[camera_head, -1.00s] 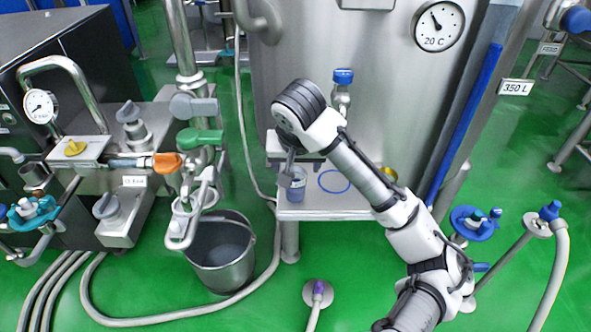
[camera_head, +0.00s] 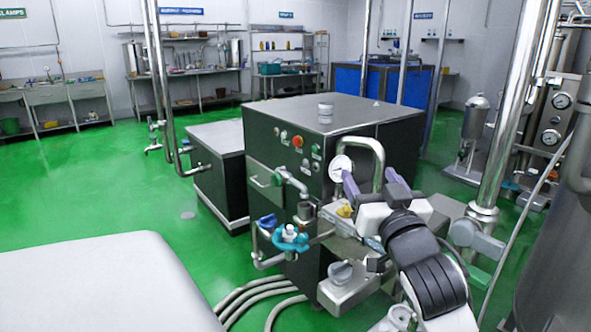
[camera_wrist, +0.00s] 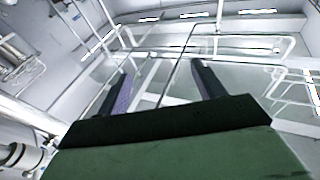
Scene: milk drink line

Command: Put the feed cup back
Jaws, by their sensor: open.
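My gripper (camera_head: 371,180) is raised in front of the dark steel machine (camera_head: 330,115), near the gauge. In the wrist view its two fingers (camera_wrist: 162,85) are spread apart with nothing between them. No other likely cup shows clearly in the head view.
A round gauge (camera_head: 341,168), a bent steel pipe (camera_head: 377,152) and teal valve handles (camera_head: 290,238) crowd the machine's front. A vertical steel pipe (camera_head: 507,140) rises at right. A pale surface (camera_head: 100,285) fills the lower left. Green floor beyond it is open.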

